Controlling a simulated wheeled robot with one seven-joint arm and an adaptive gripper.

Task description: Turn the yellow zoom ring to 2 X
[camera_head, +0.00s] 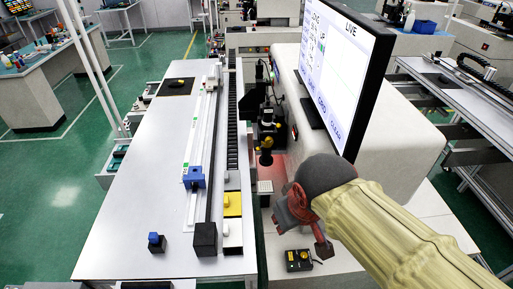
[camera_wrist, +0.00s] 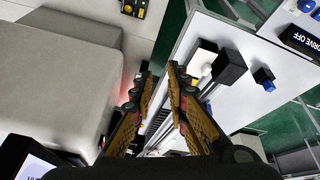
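The zoom ring appears as a small yellow band (camera_head: 266,142) on a dark upright lens column, left of the big monitor in the head view. It is too small to read any marks on it. My gripper (camera_head: 300,227) is in front of the column, apart from it and nearer the camera, to the lower right. In the wrist view my gripper (camera_wrist: 160,72) shows two brown and black fingers with a gap between them and nothing held. I cannot make out the yellow ring in the wrist view.
The monitor (camera_head: 345,65) and its pale rounded housing (camera_head: 400,120) stand right of the column. A small black box with yellow (camera_head: 299,260) lies below my gripper. A white table (camera_head: 140,190) with a rail, blue block (camera_head: 194,178) and black block (camera_head: 205,239) is at left.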

